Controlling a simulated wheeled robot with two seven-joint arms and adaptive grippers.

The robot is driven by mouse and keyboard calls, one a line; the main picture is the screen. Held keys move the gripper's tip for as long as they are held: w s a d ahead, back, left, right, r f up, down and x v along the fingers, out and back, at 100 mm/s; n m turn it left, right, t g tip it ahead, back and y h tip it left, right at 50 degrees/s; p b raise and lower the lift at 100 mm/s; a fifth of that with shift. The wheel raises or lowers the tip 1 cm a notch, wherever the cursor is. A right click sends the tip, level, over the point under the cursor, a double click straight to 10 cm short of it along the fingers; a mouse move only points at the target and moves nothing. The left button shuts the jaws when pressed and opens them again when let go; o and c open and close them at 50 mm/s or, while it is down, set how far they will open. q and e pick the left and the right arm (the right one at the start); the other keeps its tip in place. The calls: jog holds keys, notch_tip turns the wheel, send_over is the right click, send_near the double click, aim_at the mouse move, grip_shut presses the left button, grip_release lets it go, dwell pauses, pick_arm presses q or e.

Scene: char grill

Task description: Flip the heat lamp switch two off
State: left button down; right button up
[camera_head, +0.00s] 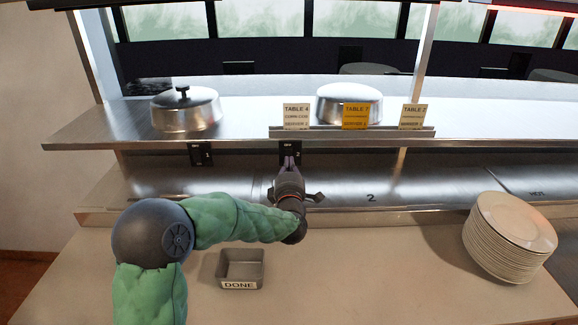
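A small dark switch box (290,148) marked 2 hangs on the front edge of the steel shelf, below the order tickets. My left gripper (289,163) points away from me at this box. Its fingertips are together and overlap the lower part of the box in the picture. I cannot tell whether they touch it. The lever of the switch is hidden or too small to make out. A similar switch box (201,154) hangs farther left on the same edge. My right gripper is not in view.
The steel shelf (85,127) carries two domed lids (186,112) (349,101) and a ticket rail (350,132). A grey tray labelled DONE (240,268) stands on the counter (400,285). Stacked plates (510,235) stand at right. A red glow (535,11) shows at the top right.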

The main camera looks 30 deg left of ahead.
pick_arm(q)
jog(key=r+v, duration=0.1)
jog(key=v, duration=0.6)
jog(key=shift+s+d+r, duration=0.15)
jog(key=shift+s+r, duration=0.05)
jog(key=shift+s, duration=0.2)
